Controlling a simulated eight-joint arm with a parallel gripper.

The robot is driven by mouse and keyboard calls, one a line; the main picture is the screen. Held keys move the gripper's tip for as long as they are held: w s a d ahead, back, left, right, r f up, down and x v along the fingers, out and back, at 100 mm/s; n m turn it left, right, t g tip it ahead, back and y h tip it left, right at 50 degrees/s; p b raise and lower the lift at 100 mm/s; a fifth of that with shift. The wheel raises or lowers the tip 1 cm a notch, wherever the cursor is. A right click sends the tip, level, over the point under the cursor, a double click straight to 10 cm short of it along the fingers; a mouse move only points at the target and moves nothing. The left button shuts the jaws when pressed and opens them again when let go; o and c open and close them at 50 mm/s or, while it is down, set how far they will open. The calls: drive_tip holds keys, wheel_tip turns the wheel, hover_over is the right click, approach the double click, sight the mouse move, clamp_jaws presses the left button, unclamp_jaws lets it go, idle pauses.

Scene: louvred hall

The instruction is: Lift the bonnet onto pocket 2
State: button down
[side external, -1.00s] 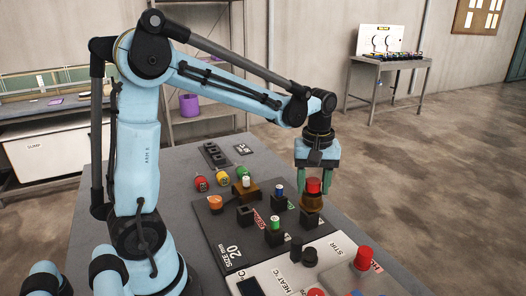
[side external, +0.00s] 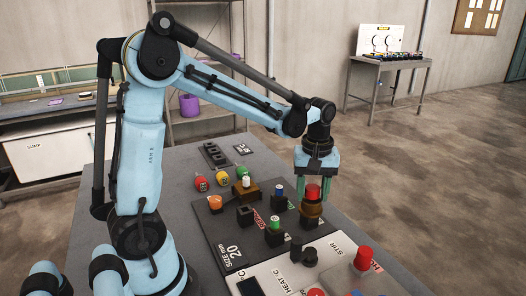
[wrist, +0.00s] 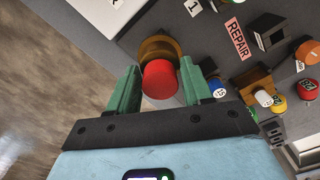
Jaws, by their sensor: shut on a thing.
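The piece I take for the bonnet is a brown rounded part (side external: 311,210) with a red cylindrical top (side external: 312,191). My gripper (side external: 317,175) is above it in the side view, pointing down. In the wrist view, the green fingers of my gripper (wrist: 160,88) stand on either side of the red top (wrist: 160,80), shut on it, with the brown part (wrist: 158,47) beyond. The piece is upright, over or on a small black block (side external: 312,223); I cannot tell whether it bears on it. No pocket number shows on that block.
Black blocks, one with a green-topped peg (side external: 275,223), stand close left on the dark board (side external: 222,237). A brown block (side external: 244,190) holds a white-topped peg. Red, yellow, green and orange pieces lie farther left. A panel with a red button (side external: 363,256) is in front.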

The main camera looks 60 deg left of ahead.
drive_tip(key=shift+c, duration=2)
unclamp_jaws()
drive_tip(key=shift+r, duration=0.1)
drive_tip(key=shift+r, duration=2.4)
drive_tip(key=shift+r, duration=0.1)
wheel_tip(320, 180, up, 12)
drive_tip(key=m+t, duration=0.7)
drive_tip(key=m, duration=0.5)
approach(313, 187)
drive_tip(key=s+d+f, duration=0.3)
drive_tip(key=d+f, duration=0.1)
drive_tip(key=d, duration=0.1)
drive_tip(key=shift+d, duration=0.3)
